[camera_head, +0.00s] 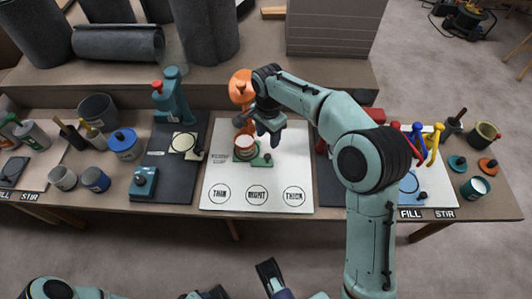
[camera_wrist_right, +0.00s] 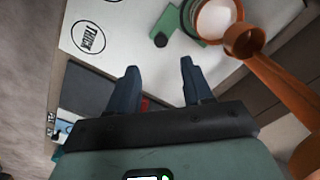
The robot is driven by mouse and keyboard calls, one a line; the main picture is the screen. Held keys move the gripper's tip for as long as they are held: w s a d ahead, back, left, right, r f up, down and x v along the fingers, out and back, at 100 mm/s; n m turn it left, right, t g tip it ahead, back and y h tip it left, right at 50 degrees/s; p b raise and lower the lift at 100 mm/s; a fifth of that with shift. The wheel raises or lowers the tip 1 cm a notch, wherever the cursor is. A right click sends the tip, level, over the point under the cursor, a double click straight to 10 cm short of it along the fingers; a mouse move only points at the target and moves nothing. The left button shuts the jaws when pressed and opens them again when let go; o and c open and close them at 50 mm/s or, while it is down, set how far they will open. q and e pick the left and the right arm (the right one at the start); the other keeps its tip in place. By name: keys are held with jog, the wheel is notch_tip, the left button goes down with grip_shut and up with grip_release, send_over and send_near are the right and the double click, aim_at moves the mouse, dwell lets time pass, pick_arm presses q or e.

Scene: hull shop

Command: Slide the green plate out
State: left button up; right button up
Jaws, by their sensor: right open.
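The green plate (camera_head: 262,161) lies low over the white board, with a dark knob (camera_head: 268,158) on its right end. A rust-banded cup with a pale inside (camera_head: 244,143) stands at the plate's left end and hides part of it. My right gripper (camera_head: 268,136) is open and empty, above and just behind the knob. In the right wrist view, the green plate (camera_wrist_right: 171,22) and its knob (camera_wrist_right: 160,40) show beyond the open fingers (camera_wrist_right: 158,68), apart from them.
An orange funnel-like piece (camera_head: 240,86) rises behind the cup, close to my right wrist; its long orange arm fills the right of the wrist view. The white board (camera_head: 230,181) has circles marked THIN, RIGHT and THICK, which are clear. A teal press (camera_head: 172,95) stands to the left.

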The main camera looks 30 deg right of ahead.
aim_at(268, 156)
pick_arm(q)
jog(key=shift+t+y, duration=0.4)
jog(key=shift+t, duration=0.2)
jog(key=w+f, duration=0.1)
jog(key=w+a+f+b, duration=0.1)
jog(key=w, duration=0.1)
jog(key=w+a+f+b, duration=0.1)
jog(key=shift+w+a, duration=0.1)
jog(key=shift+w, duration=0.05)
pick_arm(e)
notch_tip(268, 156, down, 10)
jog(key=shift+f, duration=0.15)
grip_shut()
jog(key=shift+d, duration=0.1)
